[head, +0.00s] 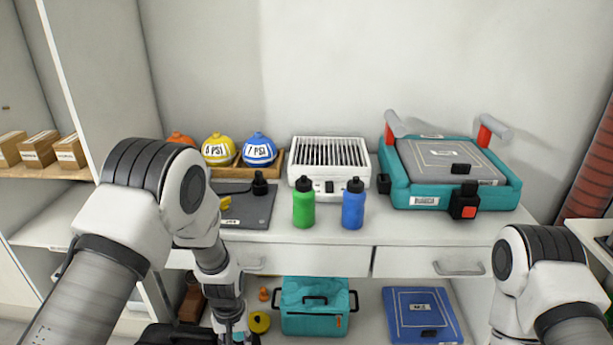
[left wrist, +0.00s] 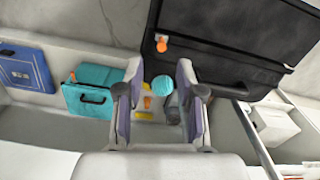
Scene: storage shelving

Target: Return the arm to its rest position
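My left arm comes in from the left in the head view and reaches down in front of the counter. My left gripper (head: 236,336) is at the bottom edge of that view, partly cut off. In the left wrist view its two fingers (left wrist: 158,72) are apart, with nothing held between them. Beyond the gap, a teal round object (left wrist: 162,85) and small orange and yellow items show lower down. My right arm shows at the lower right of the head view; its gripper is out of frame.
Below are a teal cooler (head: 313,321) and blue case (head: 421,314). A black case (left wrist: 225,60) lies near my left gripper.

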